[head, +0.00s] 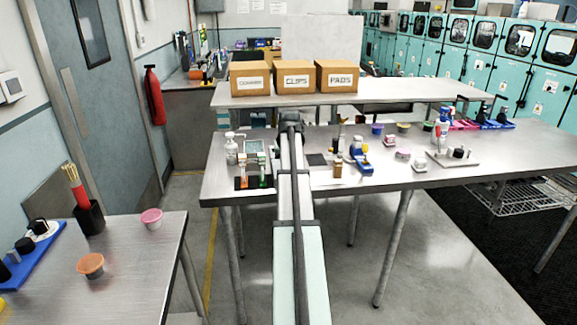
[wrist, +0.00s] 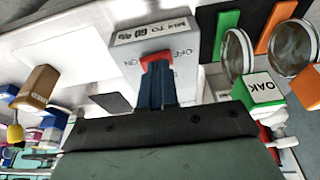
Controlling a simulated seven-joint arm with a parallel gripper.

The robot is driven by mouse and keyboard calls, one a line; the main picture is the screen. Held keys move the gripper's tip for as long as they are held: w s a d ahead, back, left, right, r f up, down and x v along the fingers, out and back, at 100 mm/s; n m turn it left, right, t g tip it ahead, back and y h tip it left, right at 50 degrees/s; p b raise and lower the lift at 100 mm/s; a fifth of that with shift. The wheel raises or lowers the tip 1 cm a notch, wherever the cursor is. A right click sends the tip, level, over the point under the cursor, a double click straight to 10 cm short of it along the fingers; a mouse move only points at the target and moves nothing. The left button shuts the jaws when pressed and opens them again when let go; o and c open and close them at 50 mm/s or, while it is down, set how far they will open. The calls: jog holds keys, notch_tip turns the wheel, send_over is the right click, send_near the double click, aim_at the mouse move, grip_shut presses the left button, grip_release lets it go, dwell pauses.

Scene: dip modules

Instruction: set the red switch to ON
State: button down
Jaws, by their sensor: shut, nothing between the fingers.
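The red switch (wrist: 157,57) shows in the wrist view, set in the face of a pale grey box (wrist: 185,72). ON is printed to its left and OFF to its right. A printed label sits above it on the box. My gripper (wrist: 156,68) has its dark blue fingers shut together, empty, right at the switch. The fingertips cover its lower part, so I cannot tell whether they touch it or which way it is tilted. In the head view my arm hides the box and the switch.
Beside the box are a green strip (wrist: 228,30), an orange strip (wrist: 275,25), round glass discs and a block marked OAK (wrist: 262,88). Three cardboard boxes (head: 290,80) stand on the raised shelf (head: 390,91).

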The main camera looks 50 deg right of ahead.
jog(key=r, duration=0.4)
jog(key=shift+w+a+r, duration=0.1)
jog(key=shift+w+a, duration=0.1)
jog(key=shift+w, duration=0.1)
jog(key=v, duration=0.9)
jog(key=shift+a+r, duration=0.35)
jog(key=shift+s+d+r+g, duration=0.1)
jog(key=shift+s+d+g, duration=0.2)
jog(key=shift+s+d, duration=0.15)
jog(key=shift+w, duration=0.1)
jog(key=shift+h, duration=0.3)
jog(key=x, duration=1.2)
jog(key=shift+s+a, duration=0.25)
jog(key=shift+s, duration=0.15)
jog(key=shift+s+d+f, duration=0.1)
jog(key=shift+d+f, duration=0.1)
jog(key=shift+f, duration=0.85)
